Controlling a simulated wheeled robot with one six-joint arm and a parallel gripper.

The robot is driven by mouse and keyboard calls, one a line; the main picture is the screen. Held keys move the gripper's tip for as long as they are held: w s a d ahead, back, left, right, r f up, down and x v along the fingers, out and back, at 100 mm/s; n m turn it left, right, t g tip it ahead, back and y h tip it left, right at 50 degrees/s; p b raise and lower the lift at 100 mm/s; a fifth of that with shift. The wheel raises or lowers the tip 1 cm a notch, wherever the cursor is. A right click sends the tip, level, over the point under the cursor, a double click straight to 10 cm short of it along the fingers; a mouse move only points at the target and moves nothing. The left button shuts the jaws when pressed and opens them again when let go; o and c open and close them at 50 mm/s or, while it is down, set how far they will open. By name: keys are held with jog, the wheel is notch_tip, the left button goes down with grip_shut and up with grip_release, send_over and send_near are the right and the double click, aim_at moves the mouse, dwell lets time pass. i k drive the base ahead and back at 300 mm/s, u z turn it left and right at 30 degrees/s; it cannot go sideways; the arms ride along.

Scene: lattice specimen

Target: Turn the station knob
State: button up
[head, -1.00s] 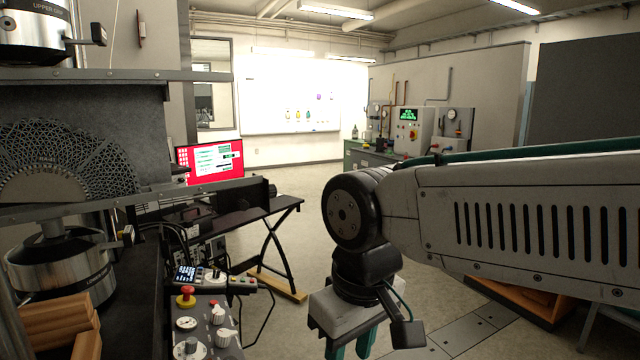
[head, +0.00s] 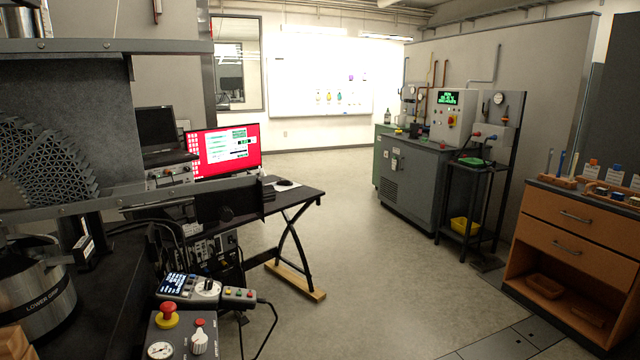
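A grey control box (head: 181,345) stands at the lower left, cut off by the bottom edge. A white pointer knob (head: 199,342) sits on it, beside a round gauge (head: 159,350) and a red mushroom button (head: 167,315). A handset (head: 172,284) with a lit screen and a black-pointered round dial (head: 208,287) lies just behind. At the far station, a white panel (head: 446,118) with a green display carries small controls too small to read. I cannot tell which knob is the station knob. My gripper is out of view.
The test machine (head: 70,140) fills the left side. A black desk (head: 290,197) with a red-screened monitor (head: 224,150) stands beyond it. A wooden drawer cabinet (head: 570,227) is at the right. The floor (head: 345,235) between is open.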

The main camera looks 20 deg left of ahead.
aim_at(269, 191)
jog(key=i, duration=2.25)
jog(key=u, duration=1.95)
